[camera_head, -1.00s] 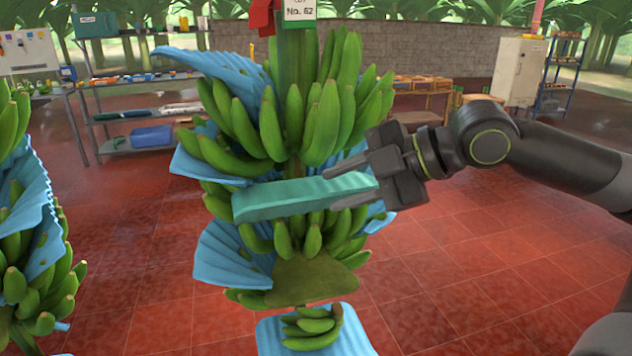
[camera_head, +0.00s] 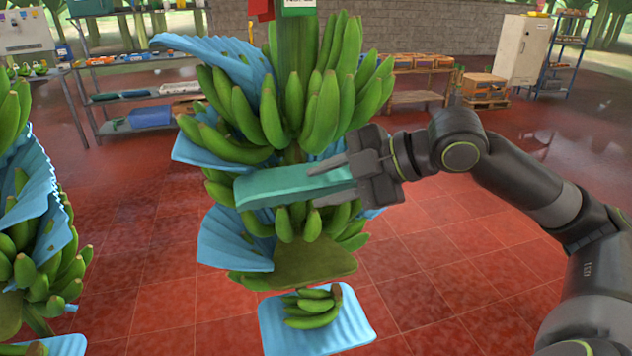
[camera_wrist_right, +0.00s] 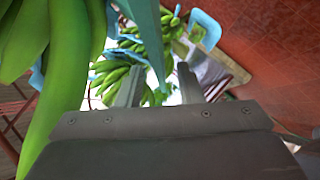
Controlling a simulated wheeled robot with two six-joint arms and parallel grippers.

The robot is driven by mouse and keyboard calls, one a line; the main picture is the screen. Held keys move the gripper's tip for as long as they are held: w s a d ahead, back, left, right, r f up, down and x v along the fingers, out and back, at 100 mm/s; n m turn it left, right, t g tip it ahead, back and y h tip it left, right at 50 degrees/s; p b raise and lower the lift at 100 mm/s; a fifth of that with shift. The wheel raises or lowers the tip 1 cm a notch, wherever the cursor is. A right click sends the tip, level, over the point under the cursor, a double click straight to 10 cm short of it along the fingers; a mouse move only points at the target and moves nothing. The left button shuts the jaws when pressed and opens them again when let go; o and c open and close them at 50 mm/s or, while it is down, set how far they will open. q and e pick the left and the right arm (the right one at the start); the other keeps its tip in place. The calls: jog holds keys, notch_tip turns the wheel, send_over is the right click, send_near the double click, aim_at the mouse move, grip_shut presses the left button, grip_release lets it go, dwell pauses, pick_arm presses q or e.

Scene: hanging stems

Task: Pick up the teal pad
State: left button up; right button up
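The teal pad (camera_head: 275,188) is a long flat slab lying across the front of the middle banana bunch, wedged among its hands of fruit. Its right end is between the fingers of my right gripper (camera_head: 313,187), one finger above and one below. In the right wrist view the teal pad (camera_wrist_right: 147,30) comes down from the top between the two fingers (camera_wrist_right: 158,82). A gap shows between the pad and the right finger, so the gripper looks open around it. The pad's right end is hidden by the gripper. My left gripper is not in view.
The banana bunch (camera_head: 330,100) hangs with light-blue sheets (camera_head: 225,65) between its hands. A blue tray (camera_head: 350,325) with bananas is below. Another bunch (camera_head: 35,250) hangs at left.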

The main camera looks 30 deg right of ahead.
jog(key=shift+x, duration=1.3)
grip_shut()
